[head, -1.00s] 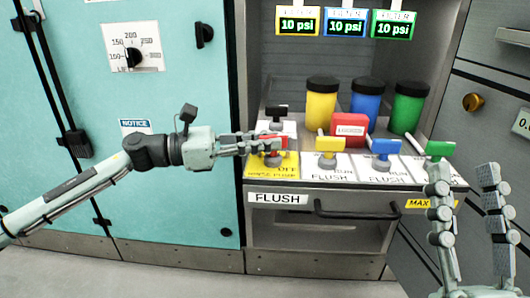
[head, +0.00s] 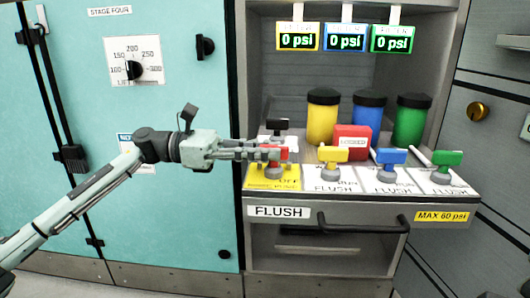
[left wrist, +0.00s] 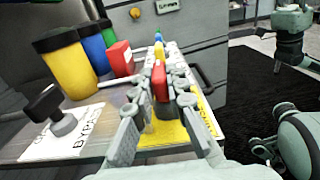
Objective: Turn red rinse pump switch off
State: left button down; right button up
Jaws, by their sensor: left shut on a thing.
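The red switch handle (head: 276,153) sits on a grey base on a yellow label plate (head: 284,184) at the left front of the shelf. "OFF" shows on the plate. My left gripper (head: 262,153) reaches in from the left and is shut on the red handle. In the left wrist view, the red handle (left wrist: 159,82) is between the fingers of my left gripper (left wrist: 160,74). Part of the handle is hidden by the fingers.
Yellow (head: 332,154), blue (head: 391,156) and green (head: 448,158) switches stand to the right. A black switch (head: 277,126) is behind the red one. A red box (head: 351,139) and lidded canisters stand further back. Three displays above, including the yellow one (head: 297,40), read 0 psi. A handle bar (head: 362,226) juts out below.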

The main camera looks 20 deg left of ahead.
pick_arm(q)
jog(key=shift+r, duration=0.1)
jog(key=c, duration=1.5)
grip_release()
jog(key=shift+c, duration=0.2)
jog(key=shift+a, duration=0.15)
jog(key=v, duration=1.1)
jog(key=shift+s+a, duration=0.2)
jog(key=shift+a, duration=0.15)
